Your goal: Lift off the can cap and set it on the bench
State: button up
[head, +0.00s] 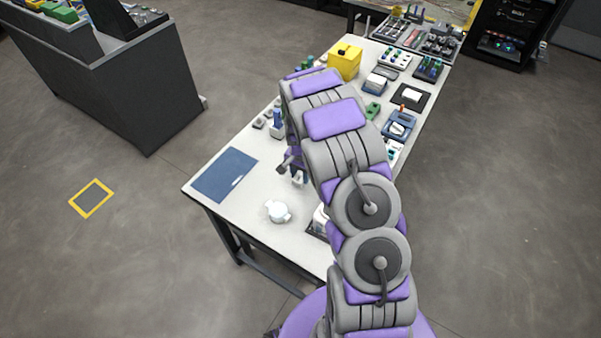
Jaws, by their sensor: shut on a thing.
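My gripper (295,172) is at the end of my bent arm, left of the arm's grey and purple links and above the bench (248,233). It is shut on a small pale thing (299,180), which is too small and too covered to name for sure; it may be the can cap. A white rounded object (278,211) stands on the near part of the bench, below my gripper in the picture and apart from it. I cannot tell whether it is the can. My arm hides part of the bench.
A blue mat (224,175) lies at the bench's left end. A white item (320,219) on a dark base is partly behind my arm. A yellow box (345,61) and several small devices fill the far part. Bare bench surrounds the white object.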

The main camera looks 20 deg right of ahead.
jog(key=shift+f, duration=0.5)
dwell(1.1)
jog(key=o, duration=1.1)
jog(key=shift+c, duration=0.2)
jog(key=shift+r+p, duration=0.1)
jog(key=shift+p, duration=0.2)
jog(key=shift+r+p, duration=0.8)
jog(key=shift+r, duration=2.1)
